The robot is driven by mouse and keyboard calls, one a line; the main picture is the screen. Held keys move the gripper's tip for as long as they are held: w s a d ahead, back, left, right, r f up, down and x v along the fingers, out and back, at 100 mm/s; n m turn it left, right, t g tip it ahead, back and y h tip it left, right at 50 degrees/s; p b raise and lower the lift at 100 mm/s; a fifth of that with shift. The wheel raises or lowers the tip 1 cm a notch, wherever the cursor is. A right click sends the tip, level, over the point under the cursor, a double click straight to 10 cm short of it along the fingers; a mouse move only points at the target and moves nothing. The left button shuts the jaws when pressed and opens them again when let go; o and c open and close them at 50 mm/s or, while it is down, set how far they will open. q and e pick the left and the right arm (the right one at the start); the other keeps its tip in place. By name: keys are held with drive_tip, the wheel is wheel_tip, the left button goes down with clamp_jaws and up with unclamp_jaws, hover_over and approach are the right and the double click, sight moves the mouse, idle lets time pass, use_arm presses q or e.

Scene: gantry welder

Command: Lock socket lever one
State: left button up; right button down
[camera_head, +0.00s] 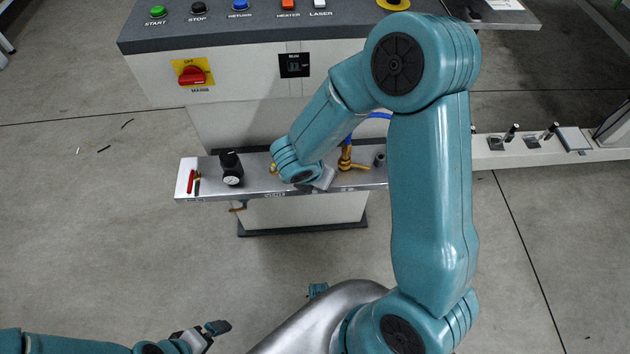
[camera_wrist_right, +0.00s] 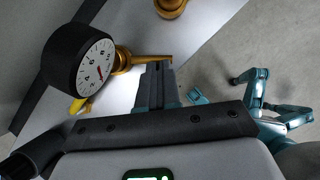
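The metal ledge (camera_head: 215,188) of the welder carries a black regulator with a gauge (camera_head: 231,168) and brass fittings (camera_head: 347,160). My right gripper (camera_head: 325,180) is low over the ledge between them; its wrist hides part of the fittings. In the right wrist view, my right gripper's dark fingers (camera_wrist_right: 158,82) lie close together at the brass spout (camera_wrist_right: 150,60) beside the gauge (camera_wrist_right: 94,68); contact is unclear. A yellow lever-like part (camera_wrist_right: 78,104) shows below the gauge, apart from the fingers. My left gripper (camera_head: 217,328) is over bare floor, away from the ledge.
The control panel with a green start button (camera_head: 158,12) and red main switch (camera_head: 193,76) rises behind the ledge. Red and black tools (camera_head: 193,182) lie at the ledge's left end. A light rail (camera_head: 510,155) extends right. The floor in front is clear.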

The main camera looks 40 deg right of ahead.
drive_tip(key=shift+d+f+n+t, duration=0.1)
drive_tip(key=shift+d+n+t, duration=0.2)
drive_tip(key=shift+d+n, duration=0.1)
use_arm(q)
drive_tip(key=shift+w+f+b, duration=0.1)
drive_tip(key=shift+f+b, duration=0.35)
drive_tip(key=shift+f, duration=0.25)
use_arm(e)
drive_tip(key=shift+s+d, duration=0.1)
drive_tip(key=shift+d, duration=0.2)
use_arm(q)
drive_tip(key=shift+f, duration=0.1)
use_arm(e)
drive_tip(key=shift+d, duration=0.3)
